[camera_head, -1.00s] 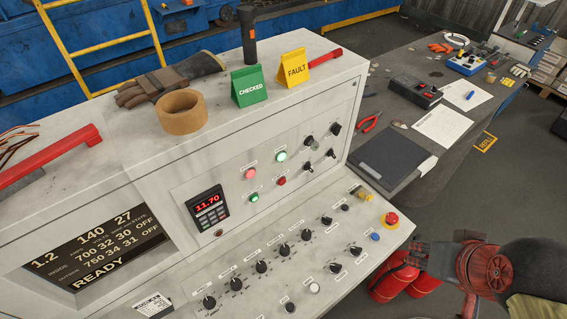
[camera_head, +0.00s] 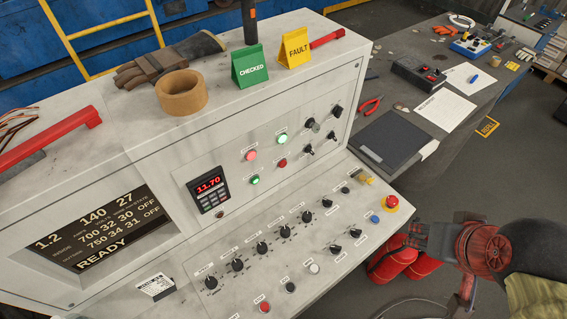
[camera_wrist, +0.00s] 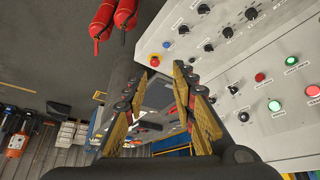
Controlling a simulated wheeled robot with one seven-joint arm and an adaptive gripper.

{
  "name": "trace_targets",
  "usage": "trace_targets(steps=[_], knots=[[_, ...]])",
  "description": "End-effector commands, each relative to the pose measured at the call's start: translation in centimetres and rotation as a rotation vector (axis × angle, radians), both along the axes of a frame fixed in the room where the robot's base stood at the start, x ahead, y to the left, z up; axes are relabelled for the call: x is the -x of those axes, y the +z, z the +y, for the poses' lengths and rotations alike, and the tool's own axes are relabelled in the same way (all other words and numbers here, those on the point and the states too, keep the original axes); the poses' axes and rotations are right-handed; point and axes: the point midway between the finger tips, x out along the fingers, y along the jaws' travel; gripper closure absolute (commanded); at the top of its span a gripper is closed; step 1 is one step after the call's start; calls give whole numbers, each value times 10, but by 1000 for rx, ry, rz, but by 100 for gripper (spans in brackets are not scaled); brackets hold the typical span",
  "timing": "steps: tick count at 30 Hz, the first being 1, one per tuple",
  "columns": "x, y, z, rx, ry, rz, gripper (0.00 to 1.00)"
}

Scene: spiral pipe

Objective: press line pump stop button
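The grey control console carries several buttons. The upright panel has a red button (camera_head: 282,162) and a pink-red lamp or button (camera_head: 251,155). I cannot read which label names the line pump stop. My gripper (camera_wrist: 156,72) is open and empty, right of the console and touching no button.
Black knobs (camera_head: 261,247) and a blue button (camera_head: 374,219) crowd the sloped panel. Tape, a glove and CHECKED and FAULT signs stand on the console top. Red extinguishers (camera_head: 387,265) stand on the floor near my arm. A dark table (camera_head: 442,150) is behind.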

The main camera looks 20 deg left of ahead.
Motion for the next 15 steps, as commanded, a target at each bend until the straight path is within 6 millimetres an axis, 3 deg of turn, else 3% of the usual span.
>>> trace_targets(steps=[9, 15], knots=[[0, 0, 0, 0, 0, 0, 74], [0, 0, 0, 0, 0, 0, 85]])
